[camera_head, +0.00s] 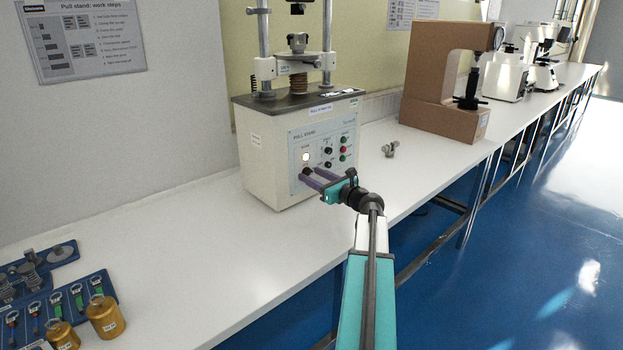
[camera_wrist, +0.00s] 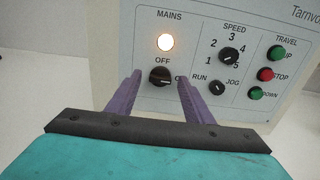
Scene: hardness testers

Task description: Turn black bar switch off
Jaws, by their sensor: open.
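The black bar switch (camera_wrist: 160,77) sits on the pull stand's front panel below a lit MAINS lamp (camera_wrist: 166,42) and the word OFF. In the wrist view its bar lies roughly sideways, pointing toward the partly hidden label at its right. In the head view the lamp (camera_head: 305,157) glows on the pull stand (camera_head: 262,150). My gripper (camera_wrist: 158,82) is open, with its two purple fingers to the left and right of the switch. It also shows in the head view (camera_head: 304,174), in front of the panel's lower left. I cannot tell whether the fingers touch the switch.
Right of the switch are a speed knob (camera_wrist: 229,55), a run/jog knob (camera_wrist: 217,87) and travel buttons (camera_wrist: 265,74). A small metal part (camera_head: 390,149) lies on the white bench right of the stand, before a brown tester (camera_head: 431,75).

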